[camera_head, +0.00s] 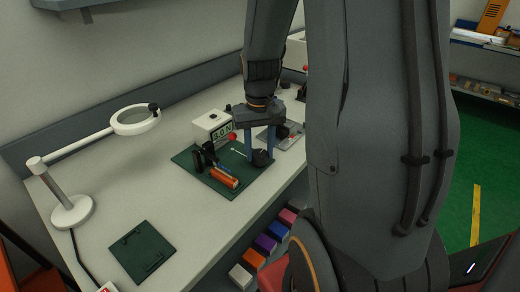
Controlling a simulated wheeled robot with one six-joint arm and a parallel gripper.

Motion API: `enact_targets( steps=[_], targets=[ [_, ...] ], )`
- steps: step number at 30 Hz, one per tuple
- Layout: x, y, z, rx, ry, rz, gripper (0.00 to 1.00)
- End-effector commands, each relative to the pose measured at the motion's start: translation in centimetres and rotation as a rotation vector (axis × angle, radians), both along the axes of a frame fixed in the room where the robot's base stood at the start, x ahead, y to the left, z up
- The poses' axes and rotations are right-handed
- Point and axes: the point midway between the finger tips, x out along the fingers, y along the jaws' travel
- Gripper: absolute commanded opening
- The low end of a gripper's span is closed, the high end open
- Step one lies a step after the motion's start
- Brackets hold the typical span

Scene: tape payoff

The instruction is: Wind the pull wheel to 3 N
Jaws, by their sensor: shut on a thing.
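My gripper (262,143) points down over the right part of a dark green mat (185,160) on the bench. It is shut on a small dark round part (262,158), which looks like the pull wheel. The fingers hide part of it. A white box with a display (222,133) stands behind the mat and reads about 3.0 N. A red ball (232,136) sits in front of the box. An orange roll or cylinder (226,177) lies on the mat, left of my gripper, beside a dark upright stand (202,158).
A white magnifier lamp (72,205) stands on the left of the bench. Coloured bins (266,243) sit below the bench edge. My arm hides much of the right side.

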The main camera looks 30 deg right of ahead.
Motion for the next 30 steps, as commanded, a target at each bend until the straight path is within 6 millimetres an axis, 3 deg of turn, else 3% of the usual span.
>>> enact_targets(
  steps=[5, 6, 9, 20, 30],
  targets=[
    [0.2, -0.1, 0.1, -0.002, -0.006, 0.001, 0.17],
    [0.2, -0.1, 0.1, -0.002, -0.006, 0.001, 0.41],
    [0.2, -0.1, 0.1, -0.002, -0.005, 0.001, 0.57],
    [0.1, 0.0, 0.4, -0.001, -0.003, 0.001, 0.57],
    [0.2, -0.1, 4.9, -0.002, -0.008, 0.001, 0.57]
  ],
)
